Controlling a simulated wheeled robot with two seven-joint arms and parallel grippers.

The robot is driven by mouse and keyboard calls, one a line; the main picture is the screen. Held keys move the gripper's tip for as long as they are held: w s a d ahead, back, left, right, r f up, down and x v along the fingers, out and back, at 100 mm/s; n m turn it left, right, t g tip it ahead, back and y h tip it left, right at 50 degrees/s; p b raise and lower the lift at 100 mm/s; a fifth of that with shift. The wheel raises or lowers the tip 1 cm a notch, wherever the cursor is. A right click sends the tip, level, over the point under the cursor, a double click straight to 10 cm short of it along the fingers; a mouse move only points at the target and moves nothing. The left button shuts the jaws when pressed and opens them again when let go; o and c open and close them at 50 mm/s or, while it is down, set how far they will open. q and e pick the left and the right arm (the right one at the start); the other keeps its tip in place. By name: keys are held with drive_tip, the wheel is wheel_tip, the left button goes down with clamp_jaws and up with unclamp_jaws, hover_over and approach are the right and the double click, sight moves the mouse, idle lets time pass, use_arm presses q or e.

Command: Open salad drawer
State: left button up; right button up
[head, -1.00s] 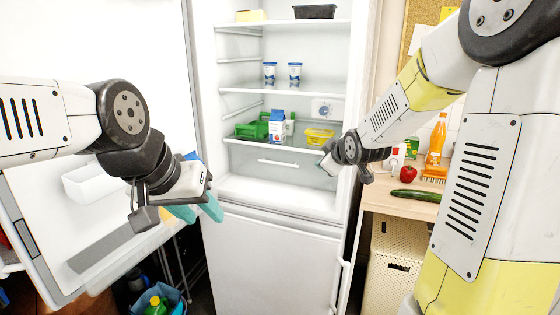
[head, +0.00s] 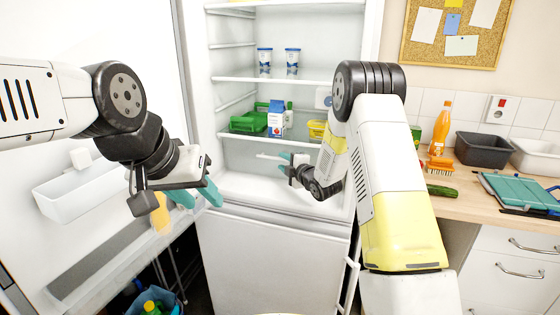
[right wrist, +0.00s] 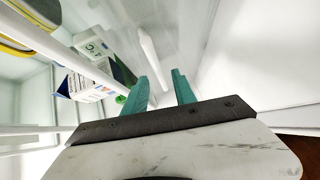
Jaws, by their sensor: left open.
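The salad drawer (head: 238,166) is the pale lower compartment of the open fridge, under the lowest shelf. Its long white handle (head: 265,156) is partly hidden by my right gripper (head: 287,163) in the head view. In the right wrist view the handle (right wrist: 152,52) lies ahead of the teal fingertips, roughly in line with the gap between them. My right gripper is open and empty; the fingers (right wrist: 160,88) stand apart and do not appear to touch the handle. My left gripper (head: 202,194) is open and empty, in front of the open fridge door at the left.
The shelf above the drawer holds a green crate (head: 248,123), a milk carton (head: 277,120) and a yellow container (head: 317,130). The fridge door (head: 110,215) stands open at the left. A counter (head: 470,208) with a bottle, cucumber and trays lies at the right.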

drive_tip(key=shift+x, duration=1.5)
clamp_jaws()
